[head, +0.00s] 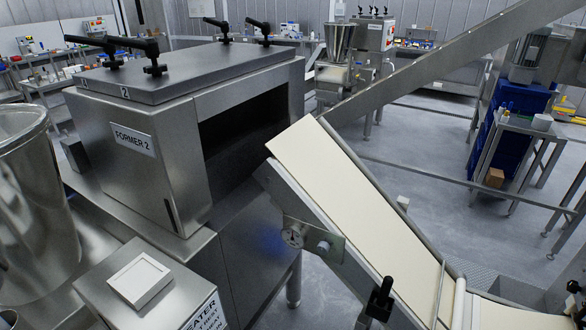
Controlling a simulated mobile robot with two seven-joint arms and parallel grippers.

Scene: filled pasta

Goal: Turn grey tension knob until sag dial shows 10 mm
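The grey tension knob (323,246) is a small round knob on a metal plate (336,247) on the side of the sloping conveyor, near the middle of the head view. The dial's needle and figures are too small to read. A cream belt (350,200) runs down the slope above the plate. I can make out neither of my grippers, and nothing is seen touching the knob.
The steel housing marked FORMER 2 (136,140) stands left of the conveyor. A steel box with a pale square top plate (139,279) stands in front. A black handle (380,298) sticks up by the conveyor's lower side. Grey floor (325,297) shows below the knob.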

